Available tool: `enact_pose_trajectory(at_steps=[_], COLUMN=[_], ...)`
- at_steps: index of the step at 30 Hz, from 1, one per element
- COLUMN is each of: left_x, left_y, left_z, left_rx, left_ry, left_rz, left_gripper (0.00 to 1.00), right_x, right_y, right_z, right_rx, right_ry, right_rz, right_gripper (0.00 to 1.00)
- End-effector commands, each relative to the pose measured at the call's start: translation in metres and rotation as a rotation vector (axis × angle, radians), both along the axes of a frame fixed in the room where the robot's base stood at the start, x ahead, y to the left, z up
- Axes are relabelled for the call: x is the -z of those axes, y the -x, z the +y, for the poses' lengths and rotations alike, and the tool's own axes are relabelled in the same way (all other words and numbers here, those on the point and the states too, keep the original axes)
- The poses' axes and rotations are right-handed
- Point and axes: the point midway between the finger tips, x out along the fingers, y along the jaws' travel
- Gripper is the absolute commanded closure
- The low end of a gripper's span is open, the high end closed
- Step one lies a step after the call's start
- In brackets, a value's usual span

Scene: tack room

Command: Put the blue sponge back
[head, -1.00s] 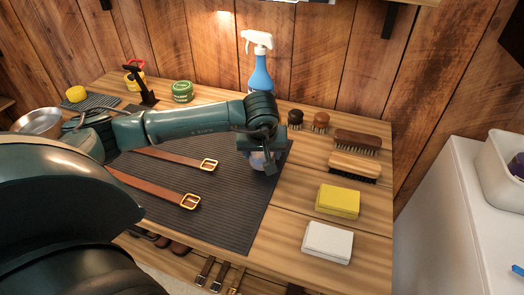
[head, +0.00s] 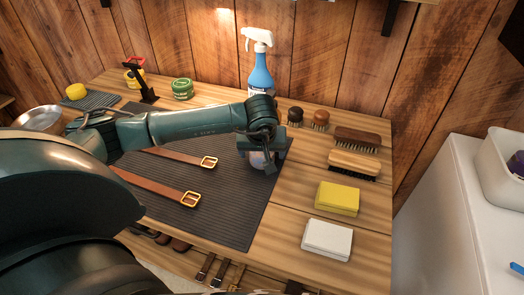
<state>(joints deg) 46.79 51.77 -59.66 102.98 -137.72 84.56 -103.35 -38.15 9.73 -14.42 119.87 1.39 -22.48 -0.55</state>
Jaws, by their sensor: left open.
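No blue sponge shows clearly in the head view. A yellow sponge-like block (head: 337,198) and a white one (head: 327,240) lie on the right part of the wooden bench (head: 283,215). My left gripper (head: 262,163) is open over the right part of the dark ribbed mat (head: 225,215). A small pale, bluish rounded thing shows at its jaws, mostly hidden; I cannot tell what it is or whether they touch it. My right gripper is not in view.
Two brushes (head: 357,138) and two small round brushes lie right of the gripper. A blue spray bottle (head: 261,72) and green tin (head: 182,88) stand behind my arm. Two belts (head: 170,187) lie on the mat. A white cabinet (head: 455,215) with a bin stands right.

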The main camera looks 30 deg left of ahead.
Motion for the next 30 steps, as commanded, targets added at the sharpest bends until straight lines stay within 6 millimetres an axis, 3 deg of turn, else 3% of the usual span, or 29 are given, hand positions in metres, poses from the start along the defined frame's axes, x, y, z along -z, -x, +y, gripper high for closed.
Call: enact_pose_trajectory(at_steps=[5, 8, 21, 30], left_x=[-0.005, -0.015, -0.097, -0.114], left_y=[0.0, 0.003, 0.033, 0.039], left_z=[0.0, -0.002, -0.02, -0.024], left_rx=[0.0, 0.002, 0.001, 0.0], left_ry=[0.0, -0.001, 0.0, 0.0], left_rz=[0.0, -0.004, -0.006, 0.0], left_gripper=[0.18, 0.18, 0.18, 0.18], right_x=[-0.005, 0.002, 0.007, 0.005], right_y=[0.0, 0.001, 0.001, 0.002], right_z=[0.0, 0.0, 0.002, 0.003], right_rx=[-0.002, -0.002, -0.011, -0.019], right_ry=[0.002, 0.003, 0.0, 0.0], right_rz=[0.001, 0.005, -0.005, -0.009], right_gripper=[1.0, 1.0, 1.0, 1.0])
